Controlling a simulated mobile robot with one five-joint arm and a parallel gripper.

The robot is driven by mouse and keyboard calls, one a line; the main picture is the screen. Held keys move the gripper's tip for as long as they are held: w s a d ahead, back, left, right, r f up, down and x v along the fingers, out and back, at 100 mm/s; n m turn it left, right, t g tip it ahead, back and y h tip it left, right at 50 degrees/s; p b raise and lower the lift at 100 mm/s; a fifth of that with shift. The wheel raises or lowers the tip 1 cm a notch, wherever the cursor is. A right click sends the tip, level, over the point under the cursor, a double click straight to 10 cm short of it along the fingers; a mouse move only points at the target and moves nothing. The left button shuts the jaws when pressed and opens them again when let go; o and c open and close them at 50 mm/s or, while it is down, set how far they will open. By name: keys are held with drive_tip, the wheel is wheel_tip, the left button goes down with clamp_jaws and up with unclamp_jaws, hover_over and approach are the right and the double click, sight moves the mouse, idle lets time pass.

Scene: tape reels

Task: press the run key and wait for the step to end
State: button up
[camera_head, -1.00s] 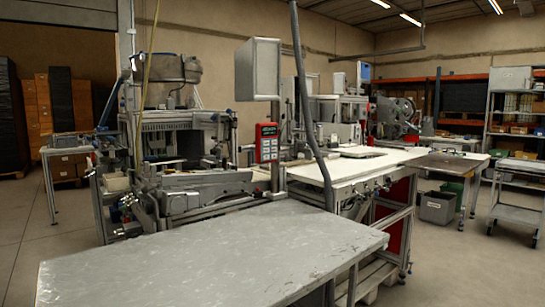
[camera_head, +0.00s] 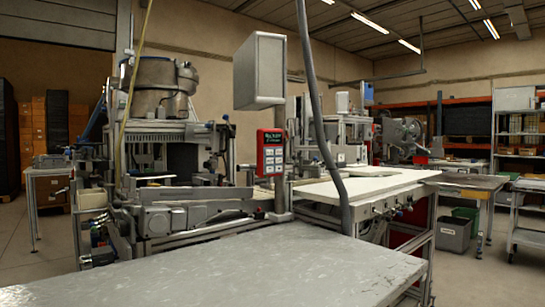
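A red control panel (camera_head: 270,152) with a small dark display and several pale keys stands upright on a post behind the grey table. The key labels are too small to read, so I cannot tell which one is the run key. The display carries faint greenish text that I cannot make out. The machine (camera_head: 165,150) with a round metal bowl on top stands left of the panel. My gripper is not in view.
A grey-topped table (camera_head: 240,265) fills the foreground, its top bare. A thick grey hose (camera_head: 318,100) hangs right of the panel, and a grey box (camera_head: 259,70) hangs above it. A white worktable (camera_head: 365,185) stands to the right. Open floor shows at far left.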

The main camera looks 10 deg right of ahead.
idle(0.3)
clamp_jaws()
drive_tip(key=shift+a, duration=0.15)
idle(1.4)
